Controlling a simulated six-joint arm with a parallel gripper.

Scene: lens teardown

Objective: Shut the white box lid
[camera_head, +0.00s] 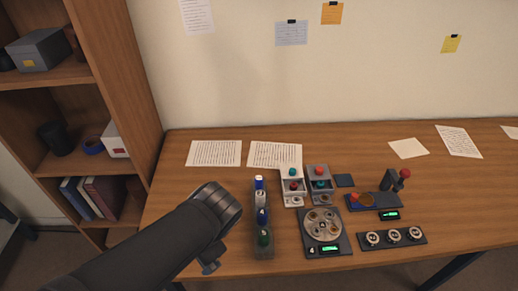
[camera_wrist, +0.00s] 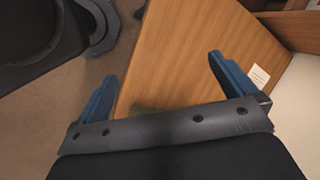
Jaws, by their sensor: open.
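The fingers cannot be made out there. In the wrist view my gripper (camera_wrist: 163,70) is open, with two blue fingers wide apart and nothing between them. The box does not show in that view.
A similar grey box (camera_head: 321,199) stands right beside the white one. A rack of bottles (camera_head: 263,251) lies between my arm and the boxes. A round carousel (camera_head: 341,246) is in front. A shelf (camera_head: 123,84) stands left.

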